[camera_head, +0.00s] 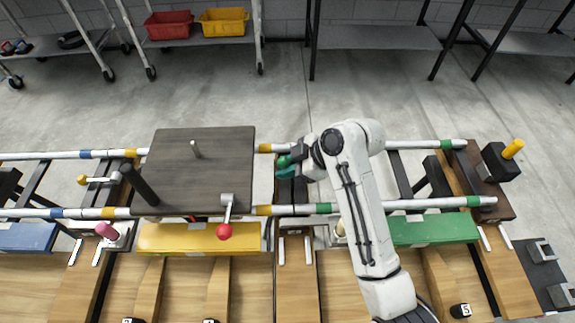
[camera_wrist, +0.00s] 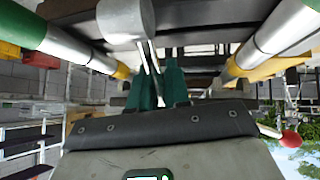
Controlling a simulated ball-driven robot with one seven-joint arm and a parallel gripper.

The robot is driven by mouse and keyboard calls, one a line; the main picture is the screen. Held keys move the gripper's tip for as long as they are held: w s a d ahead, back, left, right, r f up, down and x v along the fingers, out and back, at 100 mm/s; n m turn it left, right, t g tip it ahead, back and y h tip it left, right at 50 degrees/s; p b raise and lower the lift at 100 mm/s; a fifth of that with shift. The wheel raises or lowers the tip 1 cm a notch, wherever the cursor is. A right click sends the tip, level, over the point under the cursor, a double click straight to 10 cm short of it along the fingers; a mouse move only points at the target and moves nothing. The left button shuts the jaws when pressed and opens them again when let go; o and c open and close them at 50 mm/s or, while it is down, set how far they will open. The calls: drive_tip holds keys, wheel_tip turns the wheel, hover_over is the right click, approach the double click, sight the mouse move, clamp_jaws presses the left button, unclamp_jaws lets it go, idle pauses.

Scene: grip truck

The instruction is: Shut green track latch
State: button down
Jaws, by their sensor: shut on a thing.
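The green track latch shows a green knob (camera_head: 283,160) near the far rail, to the right of the dark platform. In the wrist view, its grey metal pivot and thin lever (camera_wrist: 126,18) run down to my fingers. My gripper (camera_head: 286,172) is at the latch, with its teal fingers (camera_wrist: 160,84) closed around the lever's end. The fingers hide part of the knob, so the exact hold is hard to see. My white arm covers part of the track to the right.
Two pale rails with coloured bands (camera_head: 325,208) run across. A dark platform (camera_head: 205,168) sits on them at left. A red-knobbed latch (camera_head: 225,231) stands at its near edge, also in the wrist view (camera_wrist: 291,139). A yellow-knobbed lever (camera_head: 83,180) is farther left. Open floor lies beyond.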

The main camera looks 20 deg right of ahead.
drive_tip(key=shift+w+a+r, duration=0.1)
drive_tip(key=shift+a+r, duration=0.05)
drive_tip(key=shift+r, duration=0.1)
drive_tip(key=c, duration=1.2)
unclamp_jaws()
drive_tip(key=shift+a, duration=0.1)
drive_tip(key=shift+o, duration=0.4)
drive_tip(key=shift+f, duration=0.15)
drive_tip(key=v, duration=1.1)
drive_tip(key=shift+p, duration=0.4)
drive_tip(key=shift+f, duration=0.1)
